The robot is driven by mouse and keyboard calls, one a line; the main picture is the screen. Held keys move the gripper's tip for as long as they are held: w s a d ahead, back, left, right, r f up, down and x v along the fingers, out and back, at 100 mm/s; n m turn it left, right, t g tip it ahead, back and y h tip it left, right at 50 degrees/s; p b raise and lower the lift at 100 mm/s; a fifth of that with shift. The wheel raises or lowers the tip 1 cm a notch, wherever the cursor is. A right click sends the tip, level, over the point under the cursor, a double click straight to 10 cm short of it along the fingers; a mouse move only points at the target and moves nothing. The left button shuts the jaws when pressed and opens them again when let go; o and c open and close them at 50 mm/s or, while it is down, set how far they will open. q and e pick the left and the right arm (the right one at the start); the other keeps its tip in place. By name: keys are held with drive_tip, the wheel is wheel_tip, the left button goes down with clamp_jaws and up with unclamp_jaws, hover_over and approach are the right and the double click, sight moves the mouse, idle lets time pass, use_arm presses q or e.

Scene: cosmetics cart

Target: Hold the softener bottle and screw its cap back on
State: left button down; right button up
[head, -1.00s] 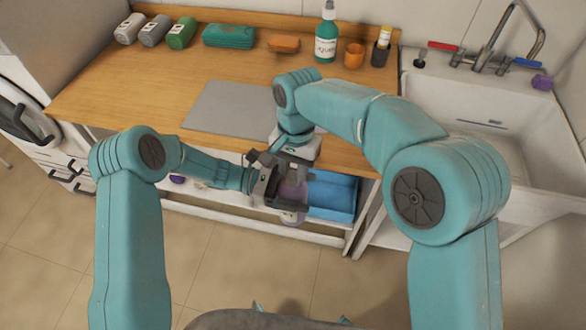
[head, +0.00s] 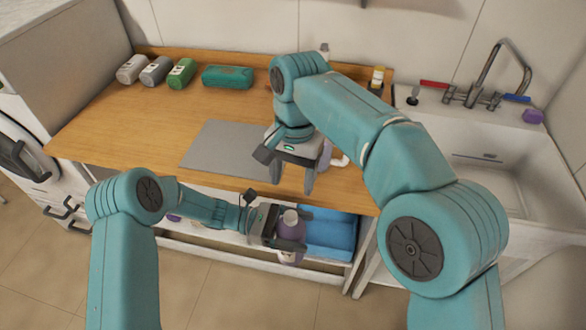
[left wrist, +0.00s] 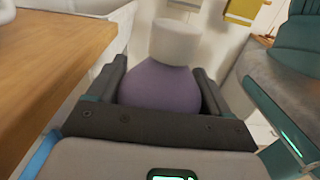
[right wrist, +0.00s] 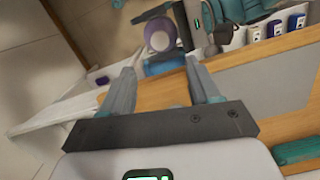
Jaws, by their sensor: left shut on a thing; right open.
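The softener bottle (head: 291,254) is purple with a whitish cap (head: 290,216) on its top. My left gripper (head: 284,232) is shut around the bottle and holds it upright in front of the counter edge. The left wrist view shows the purple body (left wrist: 160,88) between the fingers and the cap (left wrist: 176,42) above it. My right gripper (head: 293,184) points down above the cap, open and empty, apart from it. In the right wrist view the cap (right wrist: 160,41) shows beyond the open fingers. How tightly the cap sits cannot be told.
The wooden counter (head: 110,115) has a grey mat (head: 215,145) and several small bottles along the back. A blue bin (head: 330,232) is on the shelf below. The sink (head: 490,185) is at the right.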

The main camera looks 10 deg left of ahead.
drive_tip(key=shift+w+r, duration=0.1)
drive_tip(key=shift+r, duration=0.85)
